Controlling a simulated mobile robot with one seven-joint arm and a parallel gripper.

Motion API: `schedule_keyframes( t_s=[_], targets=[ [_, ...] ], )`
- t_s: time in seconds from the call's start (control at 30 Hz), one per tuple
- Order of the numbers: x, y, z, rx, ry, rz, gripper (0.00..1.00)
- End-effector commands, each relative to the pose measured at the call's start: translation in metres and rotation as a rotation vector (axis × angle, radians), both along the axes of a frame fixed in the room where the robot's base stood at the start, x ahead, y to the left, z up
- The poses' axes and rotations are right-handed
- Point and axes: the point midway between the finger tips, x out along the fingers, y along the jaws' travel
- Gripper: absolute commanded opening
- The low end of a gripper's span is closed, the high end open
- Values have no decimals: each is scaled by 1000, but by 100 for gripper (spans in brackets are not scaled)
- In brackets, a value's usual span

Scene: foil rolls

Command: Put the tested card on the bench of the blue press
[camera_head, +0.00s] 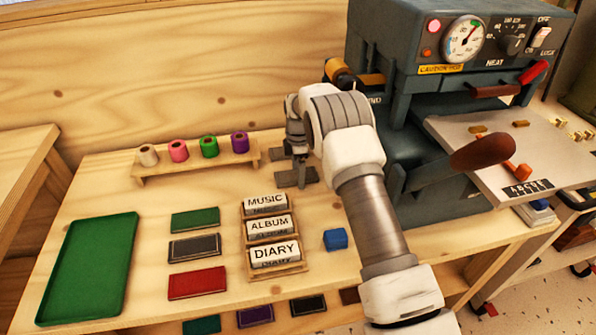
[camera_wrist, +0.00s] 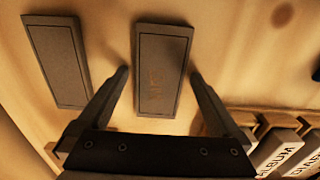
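In the wrist view, a dark card with faint stamped marks (camera_wrist: 163,80) lies flat on the wooden table between my open fingers. A second, plain dark card (camera_wrist: 57,60) lies to its left, outside the fingers. My gripper (camera_wrist: 160,75) is open and empty, above the table; its exact height is hard to tell. In the head view, my gripper (camera_head: 297,155) is over the back of the table, with the two dark cards partly hidden below it. The blue-grey press (camera_head: 415,110) stands to the right; my arm hides part of its lower front.
A wooden rack (camera_head: 195,169) with several foil rolls is left of my gripper. MUSIC, ALBUM and DIARY blocks (camera_head: 275,252), a blue block (camera_head: 335,239), coloured cards (camera_head: 196,283) and a green tray (camera_head: 88,270) occupy the front. The press's handle (camera_head: 482,152) sticks out.

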Motion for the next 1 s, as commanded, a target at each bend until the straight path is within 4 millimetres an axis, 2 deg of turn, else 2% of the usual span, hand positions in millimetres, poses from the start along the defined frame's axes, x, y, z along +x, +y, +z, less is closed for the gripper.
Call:
schedule_keyframes(
  t_s=[0.17, 0.27, 0.7, 0.83, 1.0],
  targets=[
    [0, 0, 3, 0, 0, 0, 100],
    [1, 0, 12, 0, -2, 0, 100],
    [1, 0, 101, 1, -3, 0, 100],
    [0, 0, 116, 0, -1, 0, 100],
    [0, 0, 124, 0, 0, 0, 100]
  ],
)
